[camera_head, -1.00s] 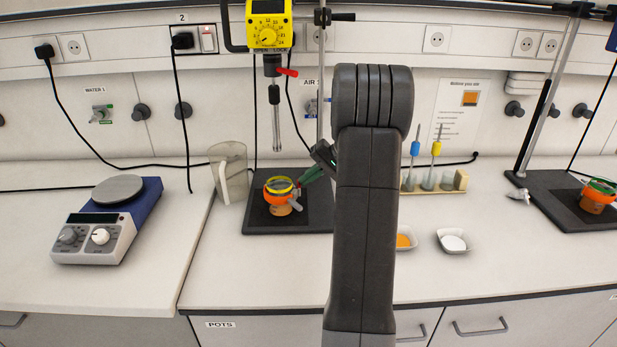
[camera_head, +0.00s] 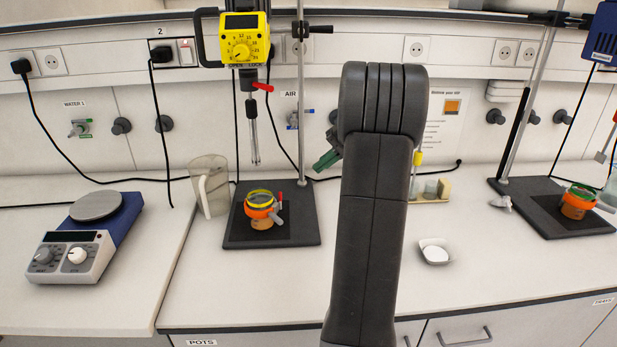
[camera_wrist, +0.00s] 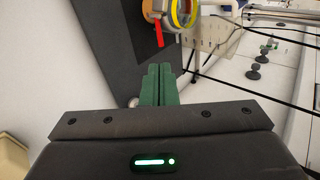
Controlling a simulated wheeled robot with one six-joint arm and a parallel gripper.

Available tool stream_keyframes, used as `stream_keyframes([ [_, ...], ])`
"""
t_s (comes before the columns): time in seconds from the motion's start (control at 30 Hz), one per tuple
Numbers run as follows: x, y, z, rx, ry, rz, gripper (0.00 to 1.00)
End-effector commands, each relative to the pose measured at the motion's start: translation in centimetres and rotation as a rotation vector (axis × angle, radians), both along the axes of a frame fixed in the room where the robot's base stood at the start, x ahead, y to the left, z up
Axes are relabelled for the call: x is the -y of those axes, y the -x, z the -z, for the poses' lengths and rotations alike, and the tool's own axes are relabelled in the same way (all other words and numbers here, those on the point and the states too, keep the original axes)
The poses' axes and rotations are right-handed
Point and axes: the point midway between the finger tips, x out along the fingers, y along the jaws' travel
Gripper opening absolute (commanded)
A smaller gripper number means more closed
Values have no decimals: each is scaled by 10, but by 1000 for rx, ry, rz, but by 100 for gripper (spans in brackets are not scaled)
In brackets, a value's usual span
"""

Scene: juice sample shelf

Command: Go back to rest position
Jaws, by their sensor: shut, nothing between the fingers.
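My gripper (camera_head: 326,161) has green fingers and shows just left of my dark arm in the head view, up in the air above the bench. In the wrist view the two green fingers (camera_wrist: 158,84) lie side by side, shut and empty. An orange pot holder with a yellow ring (camera_head: 261,206) stands on the dark stand base (camera_head: 300,229), left of and below my gripper, apart from it. The ring and a red handle (camera_wrist: 158,32) also show at the top of the wrist view.
A yellow overhead stirrer (camera_head: 240,42) hangs on a stand rod. A clear jug (camera_head: 211,185) and a hotplate (camera_head: 75,252) stand to the left. A white dish (camera_head: 435,253), a small rack (camera_head: 436,190) and a second stand base (camera_head: 530,211) are to the right. Bare bench lies in front.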

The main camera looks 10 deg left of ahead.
Motion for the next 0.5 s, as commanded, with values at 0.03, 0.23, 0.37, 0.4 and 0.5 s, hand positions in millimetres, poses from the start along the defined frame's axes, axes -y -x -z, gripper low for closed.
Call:
stream_keyframes([
  [0.03,5,-2,-4,1,0,2,0],
  [0.23,13,-4,-12,-1,0,1,0],
  [0.37,13,-4,-13,-1,0,0,0],
  [0.4,13,-4,-13,-1,0,0,0],
  [0.5,13,-4,-13,-1,0,0,0],
])
